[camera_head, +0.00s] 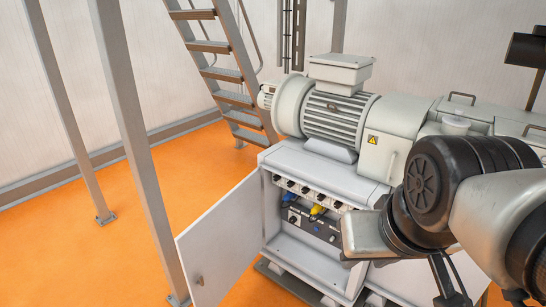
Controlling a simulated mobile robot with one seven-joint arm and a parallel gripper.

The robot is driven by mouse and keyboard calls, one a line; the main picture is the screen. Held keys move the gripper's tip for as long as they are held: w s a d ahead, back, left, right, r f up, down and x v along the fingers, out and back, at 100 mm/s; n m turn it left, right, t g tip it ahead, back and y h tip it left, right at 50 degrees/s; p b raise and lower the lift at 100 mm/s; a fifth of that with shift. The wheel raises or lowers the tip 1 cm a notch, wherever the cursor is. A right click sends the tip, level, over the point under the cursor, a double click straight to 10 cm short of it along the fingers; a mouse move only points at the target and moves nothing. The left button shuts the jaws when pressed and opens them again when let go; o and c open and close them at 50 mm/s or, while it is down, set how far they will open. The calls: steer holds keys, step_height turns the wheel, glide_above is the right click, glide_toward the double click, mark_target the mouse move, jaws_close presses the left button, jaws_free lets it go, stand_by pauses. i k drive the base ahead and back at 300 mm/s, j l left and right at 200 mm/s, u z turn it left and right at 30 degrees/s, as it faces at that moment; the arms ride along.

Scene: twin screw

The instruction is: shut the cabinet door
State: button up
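The cabinet door (221,243) is a flat white panel standing wide open to the left of the cabinet (327,177). It has a small handle (200,281) near its lower free edge. Inside the open cabinet are a row of black switches, a yellow connector (318,211) and a blue connector on a dark panel (315,224). My arm comes in from the right, in front of the cabinet's right side, apart from the door. My gripper's fingers cannot be made out; a dark part of my arm's end shows at the bottom edge.
A grey motor (334,115) sits on top of the cabinet. A grey post (134,135) stands left of the door, close to its free edge. A metal staircase (232,98) rises behind. The orange floor (60,255) is clear at the left.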

mark_target(218, 247)
steer(key=j+z, duration=0.15)
steer(key=z, duration=0.25)
steer(key=j+z, duration=0.15)
steer(key=z, duration=0.3)
steer(key=j+z, duration=0.2)
steer(key=z, duration=0.2)
steer(key=k+j, duration=0.1)
steer(key=j, duration=0.45)
steer(key=k+j, duration=0.1)
steer(key=j, duration=0.5)
steer(key=k+j, duration=0.1)
steer(key=j, duration=0.45)
steer(key=k+j, duration=0.1)
steer(key=j, duration=0.5)
steer(key=k+j, duration=0.1)
steer(key=j, duration=0.45)
steer(key=k+j, duration=0.1)
steer(key=j, duration=1.05)
steer(key=i, duration=0.1)
